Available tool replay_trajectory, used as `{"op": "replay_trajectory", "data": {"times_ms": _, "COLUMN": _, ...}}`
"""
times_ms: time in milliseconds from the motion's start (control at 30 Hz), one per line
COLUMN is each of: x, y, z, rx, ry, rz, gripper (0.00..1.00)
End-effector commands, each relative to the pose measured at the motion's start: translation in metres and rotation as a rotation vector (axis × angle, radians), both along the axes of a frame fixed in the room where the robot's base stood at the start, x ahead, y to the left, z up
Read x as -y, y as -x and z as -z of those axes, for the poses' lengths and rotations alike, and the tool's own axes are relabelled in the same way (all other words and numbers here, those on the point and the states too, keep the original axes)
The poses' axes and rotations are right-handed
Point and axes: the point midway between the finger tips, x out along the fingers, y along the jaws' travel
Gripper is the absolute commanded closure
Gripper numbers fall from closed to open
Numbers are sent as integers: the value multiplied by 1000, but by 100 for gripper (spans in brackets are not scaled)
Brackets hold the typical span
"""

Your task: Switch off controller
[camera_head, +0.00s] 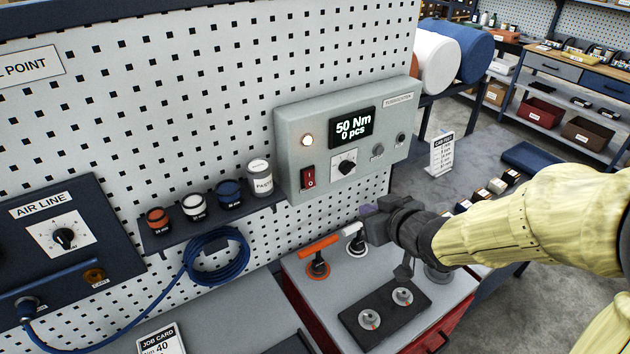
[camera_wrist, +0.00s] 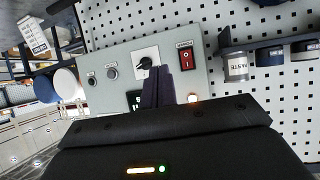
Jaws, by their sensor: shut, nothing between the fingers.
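The controller (camera_head: 343,140) is a grey-green box on the pegboard. Its screen (camera_head: 352,128) reads "50 Nm 0 pcs", and an orange-white lamp (camera_head: 307,140) glows beside it. The red rocker switch (camera_head: 308,177) is at the box's lower left, with a black selector knob (camera_head: 346,166) to its right. In the wrist view the red switch (camera_wrist: 185,59) shows right of the knob (camera_wrist: 145,63). My gripper (camera_head: 368,212) is shut and empty, below and in front of the controller. In the wrist view its fingers (camera_wrist: 166,74) overlap the controller's face and partly hide the screen; contact cannot be told.
Below the controller, a trolley top (camera_head: 290,268) holds an orange-handled tool (camera_head: 319,250), a white-handled tool and a dark tray (camera_head: 368,322). A small shelf (camera_head: 190,226) of jars, with a paste pot (camera_head: 260,180), is left of the switch. A blue hose (camera_head: 215,262) hangs farther left.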

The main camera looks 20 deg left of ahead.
Motion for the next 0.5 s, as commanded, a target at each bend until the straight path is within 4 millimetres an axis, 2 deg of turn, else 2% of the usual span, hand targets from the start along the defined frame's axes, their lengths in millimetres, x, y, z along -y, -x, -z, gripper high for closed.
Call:
{"op": "replay_trajectory", "data": {"times_ms": 33, "x": -16, "y": 3, "z": -12, "rx": 26, "ry": -36, "rz": -57, "gripper": 100}}
{"op": "replay_trajectory", "data": {"times_ms": 133, "x": -35, "y": 9, "z": -22, "rx": 55, "ry": -82, "rz": -125, "gripper": 100}}
{"op": "replay_trajectory", "data": {"times_ms": 500, "x": -39, "y": 10, "z": -24, "rx": 61, "ry": -92, "rz": -141, "gripper": 100}}
